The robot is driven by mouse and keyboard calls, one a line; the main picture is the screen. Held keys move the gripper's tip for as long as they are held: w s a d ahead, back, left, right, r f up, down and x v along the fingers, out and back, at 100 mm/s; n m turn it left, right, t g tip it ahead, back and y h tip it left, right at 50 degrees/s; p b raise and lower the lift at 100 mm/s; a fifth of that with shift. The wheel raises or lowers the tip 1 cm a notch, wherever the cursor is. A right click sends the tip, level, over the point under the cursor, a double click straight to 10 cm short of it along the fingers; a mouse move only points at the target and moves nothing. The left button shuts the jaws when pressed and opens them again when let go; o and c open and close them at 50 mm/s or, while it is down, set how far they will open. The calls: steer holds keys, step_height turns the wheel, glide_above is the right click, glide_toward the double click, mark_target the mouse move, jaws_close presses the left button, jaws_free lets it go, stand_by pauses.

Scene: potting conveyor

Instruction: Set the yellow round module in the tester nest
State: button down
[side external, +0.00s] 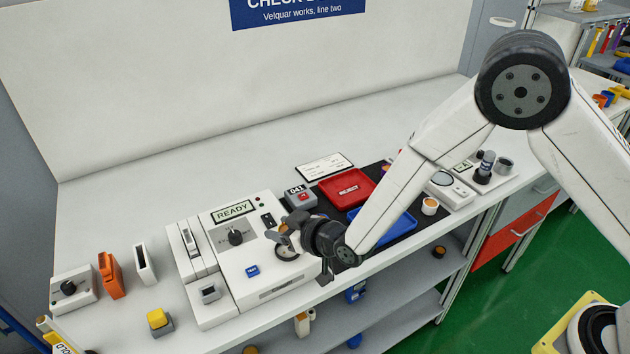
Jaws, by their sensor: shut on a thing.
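The tester (240,262) is a white box with a READY display, a dark knob and a blue TEST button. Its round nest (288,254) is at the right of its top, partly covered by my wrist. My gripper (285,232) is just above and behind the nest in the picture, shut on a small round thing. A yellow-orange patch of the module (283,228) shows between the fingers; the rest is hidden. I cannot tell whether it touches the nest.
A red tray (347,187) and a blue tray (388,222) lie on a dark mat right of the tester. A white round piece with an orange top (430,205) stands near the mat's right end. A yellow-topped button box (158,321) stands at front left. The bench's rear is clear.

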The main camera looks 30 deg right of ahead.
mark_target(282, 247)
steer(key=shift+w+a+f, duration=0.1)
steer(key=shift+w+f, duration=0.15)
steer(key=shift+f, duration=1.6)
steer(key=shift+c, duration=0.7)
jaws_free()
steer(key=shift+f, duration=0.1)
steer(key=v, duration=1.2)
